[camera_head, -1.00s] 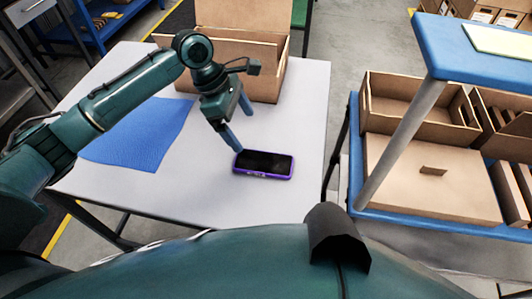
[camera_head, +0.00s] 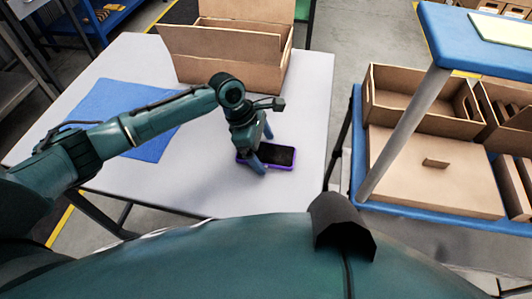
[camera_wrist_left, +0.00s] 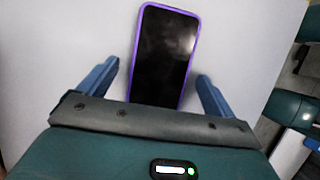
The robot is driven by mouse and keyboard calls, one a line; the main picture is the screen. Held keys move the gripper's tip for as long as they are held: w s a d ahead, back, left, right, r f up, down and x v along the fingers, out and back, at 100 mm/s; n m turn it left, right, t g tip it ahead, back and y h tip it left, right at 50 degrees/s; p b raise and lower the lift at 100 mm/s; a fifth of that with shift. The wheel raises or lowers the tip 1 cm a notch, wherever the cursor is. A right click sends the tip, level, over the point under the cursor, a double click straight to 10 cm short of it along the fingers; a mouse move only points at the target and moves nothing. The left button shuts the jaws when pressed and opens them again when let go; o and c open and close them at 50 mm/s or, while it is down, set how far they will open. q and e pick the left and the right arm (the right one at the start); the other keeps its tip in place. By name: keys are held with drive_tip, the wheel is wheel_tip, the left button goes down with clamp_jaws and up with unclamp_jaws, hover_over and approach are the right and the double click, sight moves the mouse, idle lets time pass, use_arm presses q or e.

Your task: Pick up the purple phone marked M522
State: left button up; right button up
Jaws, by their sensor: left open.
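The purple phone (camera_head: 281,156) lies flat on the white table, dark screen up, with a purple rim. My left gripper (camera_head: 262,150) is over the left part of the phone, pointing down, and hides some of it. In the left wrist view the phone (camera_wrist_left: 165,55) runs up between the two blue fingers (camera_wrist_left: 158,88), which are open with a gap on both sides. Its lower end is hidden behind the gripper body. No M522 marking is readable. My right gripper is not in view.
The white table (camera_head: 215,190) also holds a blue mat (camera_head: 115,100) at left and an open carton (camera_head: 225,60) at the back. A blue cart (camera_head: 420,215) with cartons (camera_head: 430,185) stands to the right, past a gap. The table is clear around the phone.

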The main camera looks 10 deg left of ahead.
use_arm(q)
drive_tip(key=shift+c, duration=0.4)
drive_tip(key=c, duration=1.1)
drive_tip(key=shift+r, duration=0.1)
